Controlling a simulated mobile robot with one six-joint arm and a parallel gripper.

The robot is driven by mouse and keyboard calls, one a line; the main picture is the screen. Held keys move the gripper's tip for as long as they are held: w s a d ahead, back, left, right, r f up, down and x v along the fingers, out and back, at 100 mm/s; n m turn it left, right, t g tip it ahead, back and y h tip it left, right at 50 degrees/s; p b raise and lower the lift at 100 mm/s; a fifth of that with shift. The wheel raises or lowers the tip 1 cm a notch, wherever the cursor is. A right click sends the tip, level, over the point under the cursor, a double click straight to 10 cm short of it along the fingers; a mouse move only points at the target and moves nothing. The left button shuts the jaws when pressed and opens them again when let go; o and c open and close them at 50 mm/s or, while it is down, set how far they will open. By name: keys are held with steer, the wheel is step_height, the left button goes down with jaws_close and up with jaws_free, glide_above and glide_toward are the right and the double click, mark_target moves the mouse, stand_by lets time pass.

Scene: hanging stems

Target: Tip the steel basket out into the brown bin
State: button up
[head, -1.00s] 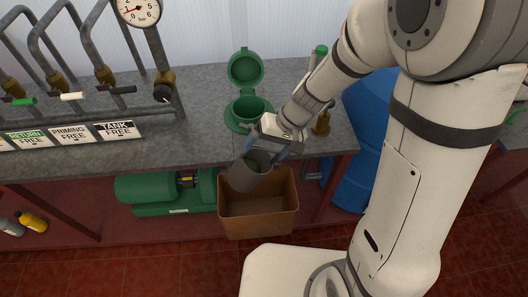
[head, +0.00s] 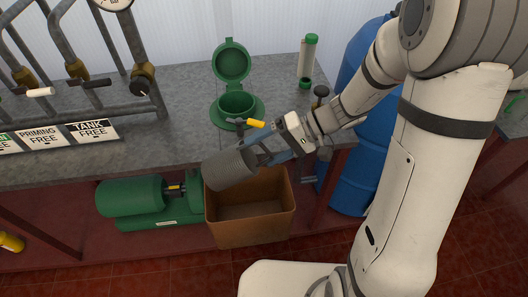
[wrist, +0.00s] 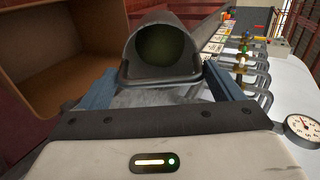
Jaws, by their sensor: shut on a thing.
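The steel basket (head: 229,170) is a grey cylinder, tilted far over on its side above the left part of the brown bin (head: 254,232). My gripper (head: 275,150) is shut on it from the right, above the bin. In the wrist view the basket (wrist: 193,58) shows a dark, greenish hollow between my blue fingers (wrist: 160,86), with a wire handle in front. I cannot make out any contents in it. The open brown bin also shows at the left of the wrist view (wrist: 82,83); its visible inside looks empty.
A grey bench (head: 180,90) stands behind, bearing a green lidded pot (head: 237,104), a yellow-handled valve (head: 254,123) and a green-capped tube (head: 307,55). A green motor (head: 135,196) is left of the bin, a blue drum (head: 350,165) right.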

mark_target(270, 160)
steer(key=f+y+b, duration=0.1)
steer(key=y, duration=0.1)
steer(key=d+f+y+b, duration=0.1)
steer(key=b, duration=0.1)
steer(key=shift+w+d+f+g+y, duration=0.1)
steer(key=shift+w+f+g+y, duration=0.05)
steer(key=shift+f+g+y, duration=0.2)
step_height(270, 160, down, 2)
steer(key=g+y+b, duration=0.1)
steer(key=y+b, duration=0.3)
steer(key=b, duration=0.3)
steer(key=shift+f+b, duration=0.2)
steer(key=shift+b, duration=0.15)
steer(key=shift+a+f+g+y+b, duration=0.15)
steer(key=shift+y+b, duration=0.2)
steer(key=shift+y, duration=0.25)
steer(key=shift+a+f+g+y+b, duration=0.15)
steer(key=shift+y+b, duration=0.2)
steer(key=shift+y, duration=0.2)
